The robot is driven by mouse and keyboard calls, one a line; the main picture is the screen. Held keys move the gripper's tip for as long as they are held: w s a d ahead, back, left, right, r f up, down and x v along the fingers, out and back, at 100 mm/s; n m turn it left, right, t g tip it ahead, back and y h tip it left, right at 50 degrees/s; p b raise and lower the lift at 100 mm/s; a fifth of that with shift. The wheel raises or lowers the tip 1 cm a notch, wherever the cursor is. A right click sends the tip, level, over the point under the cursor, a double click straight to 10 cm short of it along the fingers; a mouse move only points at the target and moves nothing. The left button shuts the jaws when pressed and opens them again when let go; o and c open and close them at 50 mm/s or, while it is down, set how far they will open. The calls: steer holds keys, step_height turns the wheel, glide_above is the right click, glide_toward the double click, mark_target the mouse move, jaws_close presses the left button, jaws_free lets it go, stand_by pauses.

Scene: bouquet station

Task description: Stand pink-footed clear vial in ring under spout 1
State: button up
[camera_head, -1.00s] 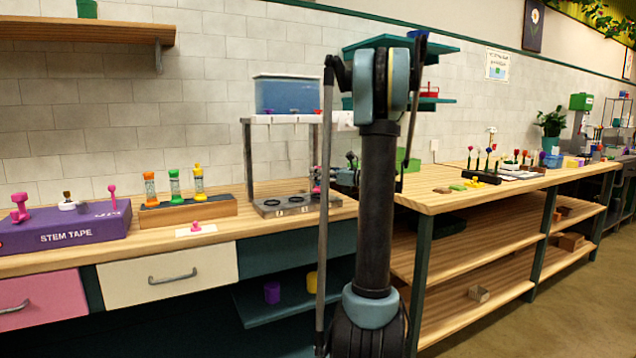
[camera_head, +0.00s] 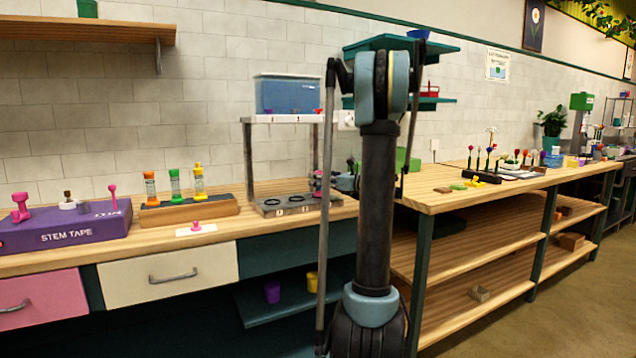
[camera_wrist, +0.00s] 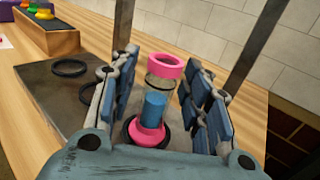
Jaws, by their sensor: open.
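The clear vial (camera_wrist: 157,100) has a pink foot (camera_wrist: 148,132), a pink top rim and blue contents. In the wrist view it stands upright, or nearly so, with its foot at a dark ring (camera_wrist: 165,140) on the grey plate. My gripper (camera_wrist: 158,68) is open, with one finger on each side of the vial and visible gaps. Part of the foot and ring is hidden by my gripper. In the head view my gripper (camera_head: 342,182) is small beside the stand, and pink of the vial (camera_head: 318,182) shows at the plate's right end. I cannot read the spout numbers.
Two other rings, including one at the left (camera_wrist: 70,67), lie empty on the plate (camera_head: 262,209). A blue tank (camera_head: 287,95) sits on the shelf above, held by metal posts. A wooden rack (camera_head: 190,211) with three coloured vials stands to the left.

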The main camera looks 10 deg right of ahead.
steer(key=v, duration=1.2)
steer(key=s+a+f+n+g+h, duration=0.3)
steer(key=s+a+f+n, duration=0.25)
steer(key=s+a, duration=0.3)
steer(key=s+a+f+n+g+h, duration=0.3)
steer(key=s+a+f+n, duration=0.3)
steer(key=s, duration=0.3)
steer(key=s+d+f+n+g+h, duration=0.1)
steer(key=s+f+n+h, duration=0.3)
steer(key=s, duration=0.6)
steer(key=s+d+f+n+g+h, duration=0.1)
steer(key=s+d+f+n+h, duration=0.2)
steer(key=s+f+n, duration=0.5)
steer(key=shift+s+d+f+n+h, duration=0.15)
steer(key=shift+s+d+n+h, duration=0.1)
steer(key=shift+s+n+h, duration=0.65)
steer(key=shift+w+f, duration=0.2)
steer(key=shift+w, duration=0.25)
